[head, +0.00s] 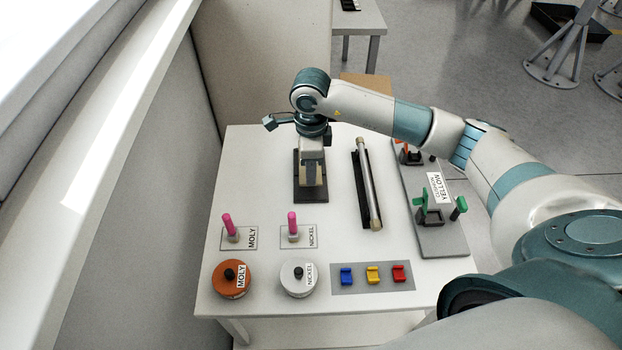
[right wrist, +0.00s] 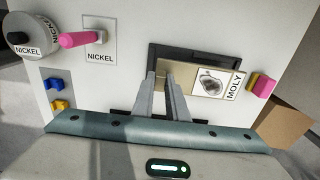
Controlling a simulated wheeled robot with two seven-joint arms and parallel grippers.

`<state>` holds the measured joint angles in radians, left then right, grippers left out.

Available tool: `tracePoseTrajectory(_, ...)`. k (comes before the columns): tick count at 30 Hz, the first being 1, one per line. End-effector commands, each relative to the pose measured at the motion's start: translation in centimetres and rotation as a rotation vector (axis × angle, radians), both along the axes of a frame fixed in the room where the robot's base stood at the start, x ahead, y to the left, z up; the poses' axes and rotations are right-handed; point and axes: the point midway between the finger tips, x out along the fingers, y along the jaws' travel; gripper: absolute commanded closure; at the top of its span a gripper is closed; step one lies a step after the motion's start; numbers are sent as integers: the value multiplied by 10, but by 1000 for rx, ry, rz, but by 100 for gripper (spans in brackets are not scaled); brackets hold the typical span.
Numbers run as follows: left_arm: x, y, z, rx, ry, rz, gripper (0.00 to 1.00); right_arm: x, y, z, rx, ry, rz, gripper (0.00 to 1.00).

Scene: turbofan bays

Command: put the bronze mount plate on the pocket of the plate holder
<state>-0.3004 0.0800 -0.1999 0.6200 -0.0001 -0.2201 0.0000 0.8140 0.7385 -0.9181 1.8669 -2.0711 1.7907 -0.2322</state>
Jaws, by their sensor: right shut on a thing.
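The bronze mount plate (right wrist: 183,62) is a flat tan piece at the fingers in the right wrist view. A white label with a picture and the word MOLY shows at its right. The dark plate holder (head: 311,194) lies on the table, and its dark edge (right wrist: 200,48) shows behind the plate. My right gripper (head: 311,170) points down over the holder. In the right wrist view its fingers (right wrist: 163,77) are shut on the plate. The fingers hide part of it, and I cannot tell whether it touches the pocket. My left gripper is not in view.
A rod on a black rest (head: 367,185) lies right of the holder. A grey tray (head: 443,240) stands farther right. In front are two pink-handled tools (head: 292,222), an orange MOLY tin (head: 231,279), a white NICKEL tin (head: 298,280) and coloured blocks (head: 372,275).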

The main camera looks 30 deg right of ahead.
Motion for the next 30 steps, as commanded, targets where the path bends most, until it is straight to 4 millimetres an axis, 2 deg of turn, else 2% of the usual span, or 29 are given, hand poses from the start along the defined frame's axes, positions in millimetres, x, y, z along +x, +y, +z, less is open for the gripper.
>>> tracePoseTrajectory(8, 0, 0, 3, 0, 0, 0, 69, 0, 0, -1, 1, 0, -1, 100)
tracePoseTrajectory(18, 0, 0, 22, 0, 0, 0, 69, -1, 0, -34, 0, 1, -2, 100)
tracePoseTrajectory(30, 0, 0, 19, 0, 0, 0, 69, 0, 0, -40, 0, -2, 0, 100)
